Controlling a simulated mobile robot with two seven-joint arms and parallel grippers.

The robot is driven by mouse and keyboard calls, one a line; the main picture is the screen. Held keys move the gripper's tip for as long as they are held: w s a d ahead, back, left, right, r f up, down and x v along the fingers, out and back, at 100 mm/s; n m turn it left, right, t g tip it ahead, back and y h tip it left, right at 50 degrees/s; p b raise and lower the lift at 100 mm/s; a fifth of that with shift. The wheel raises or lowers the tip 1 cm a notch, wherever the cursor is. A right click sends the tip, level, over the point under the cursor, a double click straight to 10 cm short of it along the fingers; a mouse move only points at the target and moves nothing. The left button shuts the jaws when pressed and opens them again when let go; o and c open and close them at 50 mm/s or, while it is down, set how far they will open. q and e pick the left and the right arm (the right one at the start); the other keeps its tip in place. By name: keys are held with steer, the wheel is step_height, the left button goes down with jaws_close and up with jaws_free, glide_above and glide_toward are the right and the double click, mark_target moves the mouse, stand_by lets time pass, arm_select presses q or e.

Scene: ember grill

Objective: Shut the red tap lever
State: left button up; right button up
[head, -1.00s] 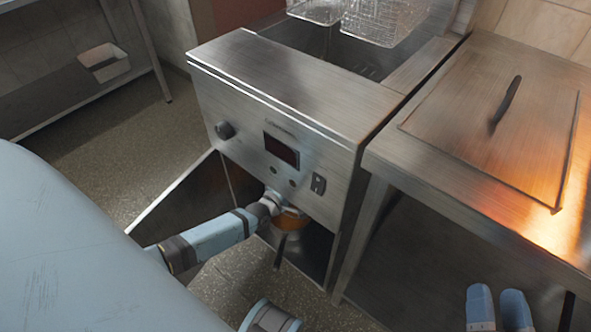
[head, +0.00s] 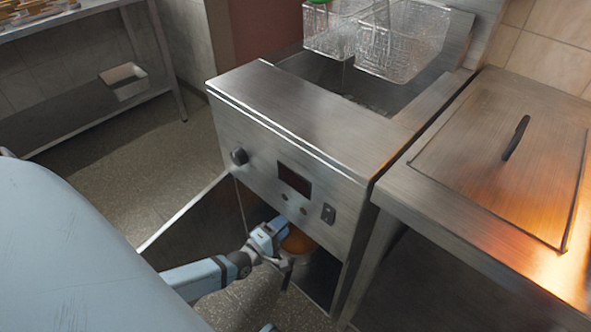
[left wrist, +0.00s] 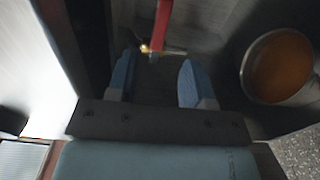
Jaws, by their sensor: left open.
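The red tap lever (left wrist: 163,24) shows at the top of the left wrist view, with a small brass-coloured fitting (left wrist: 146,48) at its near end. My left gripper (left wrist: 157,78) is open. The lever lies ahead of its fingers, roughly in line with the gap between them, and I see no contact. In the head view my left gripper (head: 268,236) is at the fryer's open lower cabinet, below the control panel. The lever is hidden there. My right gripper is not in view.
A container of orange-brown liquid (head: 299,242) stands in the cabinet beside my left gripper; the left wrist view shows it at right (left wrist: 277,66). The open cabinet door (head: 195,220) is left of my forearm. The fryer panel (head: 290,180) overhangs the gripper.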

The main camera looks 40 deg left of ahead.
arm_select(q)
steer(key=s, duration=0.3)
steer(key=shift+s+a, duration=0.15)
steer(key=shift+s, duration=0.05)
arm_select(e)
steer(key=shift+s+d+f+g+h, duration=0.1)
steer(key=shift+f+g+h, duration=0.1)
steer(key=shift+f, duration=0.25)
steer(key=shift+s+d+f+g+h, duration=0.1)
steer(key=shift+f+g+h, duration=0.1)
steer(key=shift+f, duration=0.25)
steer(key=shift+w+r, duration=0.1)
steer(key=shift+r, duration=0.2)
